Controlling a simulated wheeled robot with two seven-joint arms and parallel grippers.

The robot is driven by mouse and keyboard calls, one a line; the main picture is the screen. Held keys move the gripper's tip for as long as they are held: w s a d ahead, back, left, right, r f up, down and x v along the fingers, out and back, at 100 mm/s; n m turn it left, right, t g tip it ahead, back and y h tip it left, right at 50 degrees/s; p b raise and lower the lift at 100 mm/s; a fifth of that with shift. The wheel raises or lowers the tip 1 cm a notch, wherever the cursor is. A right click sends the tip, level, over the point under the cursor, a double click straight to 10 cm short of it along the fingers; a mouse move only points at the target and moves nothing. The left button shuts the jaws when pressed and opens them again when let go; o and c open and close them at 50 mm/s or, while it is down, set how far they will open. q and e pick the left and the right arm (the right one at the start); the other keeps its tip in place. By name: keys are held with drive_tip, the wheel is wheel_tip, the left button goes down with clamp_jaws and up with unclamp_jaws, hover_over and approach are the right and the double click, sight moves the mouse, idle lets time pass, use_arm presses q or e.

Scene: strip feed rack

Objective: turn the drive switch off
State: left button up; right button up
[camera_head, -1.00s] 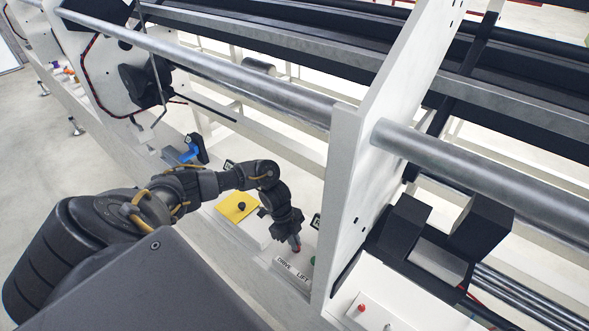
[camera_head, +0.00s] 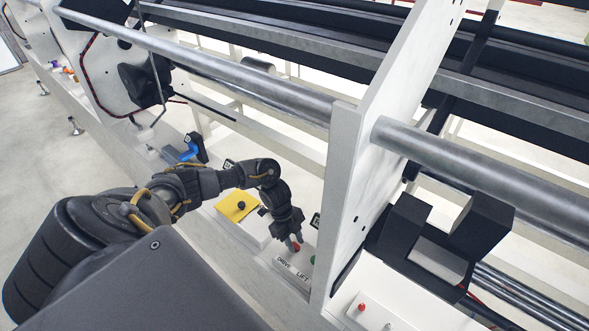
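My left gripper (camera_head: 295,243) points down at the white switch panel (camera_head: 277,265) labelled DRIVE and LIFT. Its two grey fingers show a small gap between them and look open. The drive switch (camera_head: 297,248) shows as a small red spot right at the fingertips, above the DRIVE label. The fingers partly hide it, so its position and any contact cannot be told. The green lift switch (camera_head: 312,260) is just to the right, close to the white upright plate. My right gripper is not in view.
A yellow box with a black knob (camera_head: 240,206) stands left of the panel. A tall white plate (camera_head: 345,210) rises close on the right. A blue-handled part (camera_head: 189,152) is farther left. Another panel with a red knob (camera_head: 361,308) lies beyond the plate. A steel roller (camera_head: 240,85) runs above.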

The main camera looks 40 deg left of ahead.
use_arm(q)
drive_tip(key=b+v, duration=0.1)
drive_tip(key=v, duration=0.9)
drive_tip(key=shift+r+b, duration=0.35)
drive_tip(key=shift+r, duration=0.05)
drive_tip(key=shift+s+a+f, duration=0.1)
